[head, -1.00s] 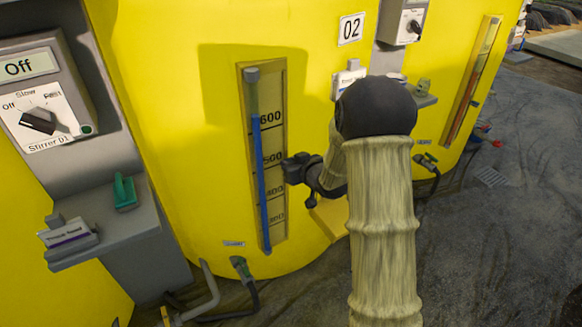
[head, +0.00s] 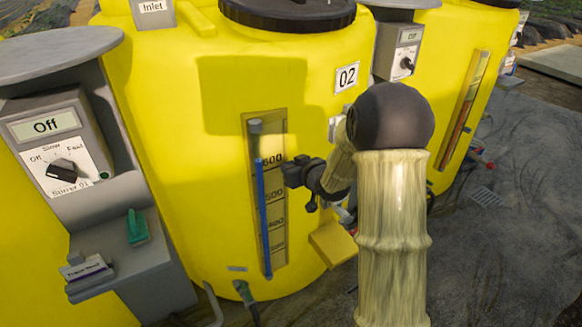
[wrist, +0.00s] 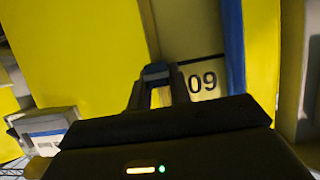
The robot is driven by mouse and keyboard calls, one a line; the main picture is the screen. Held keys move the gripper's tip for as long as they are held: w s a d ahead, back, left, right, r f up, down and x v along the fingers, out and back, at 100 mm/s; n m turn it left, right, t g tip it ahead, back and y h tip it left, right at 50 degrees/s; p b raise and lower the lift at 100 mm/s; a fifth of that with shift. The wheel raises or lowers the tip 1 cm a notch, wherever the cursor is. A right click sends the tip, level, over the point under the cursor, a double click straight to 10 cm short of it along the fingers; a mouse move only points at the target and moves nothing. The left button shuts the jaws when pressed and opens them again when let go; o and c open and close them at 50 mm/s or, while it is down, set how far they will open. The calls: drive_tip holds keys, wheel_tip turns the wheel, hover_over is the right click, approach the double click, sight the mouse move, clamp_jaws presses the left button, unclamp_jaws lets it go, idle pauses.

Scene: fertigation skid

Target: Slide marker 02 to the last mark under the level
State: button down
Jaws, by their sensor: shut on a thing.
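Tank 02's level gauge (head: 268,225) is a tall tan scale board with marks labelled 600 and 500 and lower ones. Its blue liquid column (head: 263,215) tops out beside the 600 label. My gripper (head: 290,172) is at the board's right edge, between the 600 and 500 labels. In the wrist view my gripper (wrist: 157,92) is shut on a small blue piece, seemingly marker 02 (wrist: 157,72), beside upside-down digits of the 600 label. The blue column also shows in the wrist view (wrist: 232,45). In the head view the gripper hides the marker.
The Stirrer 01 box (head: 58,150) stands left, with a shelf (head: 130,262) holding a green item (head: 137,226) and a labelled block (head: 85,268). A yellow block (head: 332,243) juts out below my gripper. Another gauge (head: 467,100) is at right.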

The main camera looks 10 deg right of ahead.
drive_tip(key=shift+r, duration=0.25)
drive_tip(key=c, duration=1.3)
unclamp_jaws()
drive_tip(key=p+v, duration=0.2)
drive_tip(key=v, duration=1.5)
drive_tip(key=shift+s, duration=0.2)
